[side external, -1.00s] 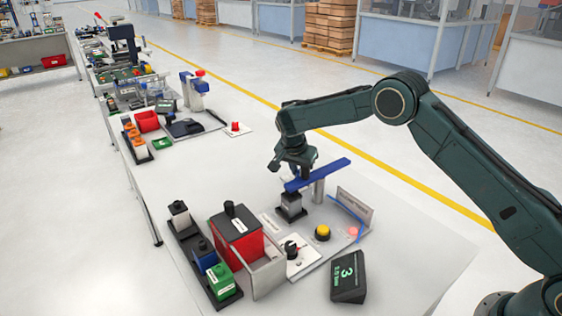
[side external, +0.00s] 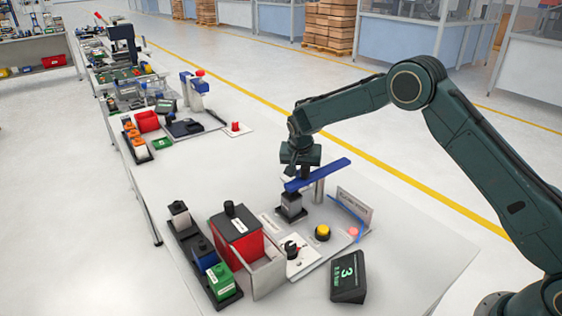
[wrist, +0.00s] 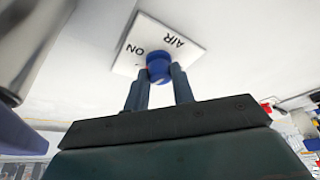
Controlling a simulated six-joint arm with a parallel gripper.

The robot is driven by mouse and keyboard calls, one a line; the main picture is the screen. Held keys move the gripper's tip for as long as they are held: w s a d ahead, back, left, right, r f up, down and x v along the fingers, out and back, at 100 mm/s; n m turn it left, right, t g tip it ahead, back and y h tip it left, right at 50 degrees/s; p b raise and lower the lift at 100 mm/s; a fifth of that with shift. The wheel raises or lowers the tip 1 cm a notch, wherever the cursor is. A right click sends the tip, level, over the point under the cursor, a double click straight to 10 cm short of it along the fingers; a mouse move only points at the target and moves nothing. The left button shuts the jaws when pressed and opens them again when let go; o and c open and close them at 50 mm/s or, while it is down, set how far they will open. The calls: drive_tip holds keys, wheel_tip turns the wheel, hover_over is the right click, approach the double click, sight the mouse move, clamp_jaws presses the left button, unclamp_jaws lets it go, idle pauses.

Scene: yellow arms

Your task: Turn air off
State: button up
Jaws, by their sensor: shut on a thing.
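A blue round knob (wrist: 159,66) stands on a white plate (wrist: 131,52) in the wrist view. The plate carries the words AIR and ON. My gripper (wrist: 159,76) has one finger on each side of the knob and is shut on it. In the side external view my gripper (side external: 303,171) points down behind the long blue bar. The bar hides the fingertips there, and I cannot make out the knob or plate in that view.
The long blue bar (side external: 318,174) lies over a grey block (side external: 291,206), close to my gripper. In front are a yellow button (side external: 322,232), a black dial (side external: 291,249), a red box (side external: 243,241) and a display (side external: 347,278). The table's right side is bare.

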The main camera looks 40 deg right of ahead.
drive_tip(key=o, duration=1)
drive_tip(key=shift+r, duration=0.15)
drive_tip(key=v, duration=1.3)
drive_tip(key=shift+s+a+r, duration=0.15)
drive_tip(key=shift+r, duration=0.1)
